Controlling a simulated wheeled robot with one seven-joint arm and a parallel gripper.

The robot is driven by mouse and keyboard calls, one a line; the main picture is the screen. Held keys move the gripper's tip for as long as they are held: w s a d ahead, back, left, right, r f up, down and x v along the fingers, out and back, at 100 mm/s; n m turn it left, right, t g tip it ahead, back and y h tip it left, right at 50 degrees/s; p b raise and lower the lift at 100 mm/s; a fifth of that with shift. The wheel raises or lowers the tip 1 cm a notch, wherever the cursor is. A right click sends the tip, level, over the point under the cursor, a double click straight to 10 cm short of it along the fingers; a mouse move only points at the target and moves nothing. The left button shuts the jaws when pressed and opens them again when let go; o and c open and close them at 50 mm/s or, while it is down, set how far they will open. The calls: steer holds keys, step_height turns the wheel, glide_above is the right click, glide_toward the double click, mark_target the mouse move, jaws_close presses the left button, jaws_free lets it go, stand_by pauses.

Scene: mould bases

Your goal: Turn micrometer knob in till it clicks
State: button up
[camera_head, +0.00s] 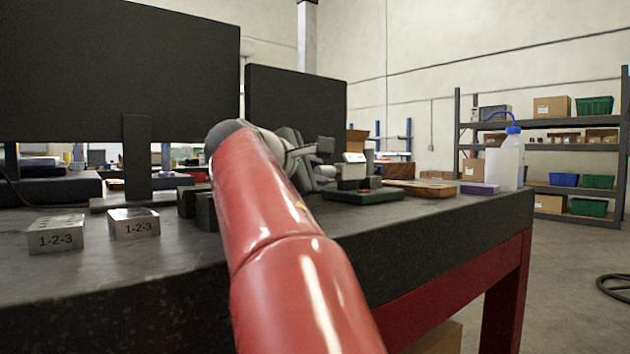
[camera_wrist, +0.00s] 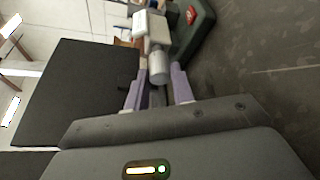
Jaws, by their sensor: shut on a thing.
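The micrometer (camera_wrist: 154,32) shows in the wrist view with a pale boxy body and a silver cylindrical knob (camera_wrist: 158,66) that points toward my gripper (camera_wrist: 157,80). My gripper's two purple-grey fingers lie on either side of the knob's end and are shut on it. Their exact contact is partly hidden. In the head view my gripper (camera_head: 322,163) is at the left side of the micrometer (camera_head: 352,171), which stands over a dark green base (camera_head: 362,194) on the bench. The knob is too small and hidden there to make out.
The dark bench (camera_head: 130,270) also bears two metal 1-2-3 blocks (camera_head: 134,224), dark blocks by my arm, a wooden board (camera_head: 420,188), a purple box (camera_head: 479,188) and a wash bottle (camera_head: 508,165). Dark monitor-like panels (camera_head: 295,110) stand behind. The front left of the bench is clear.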

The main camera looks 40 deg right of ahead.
stand_by(0.4)
steer(key=o, duration=1)
step_height(320, 180, up, 20)
steer(key=p, duration=1.1)
steer(key=shift+p, duration=0.4)
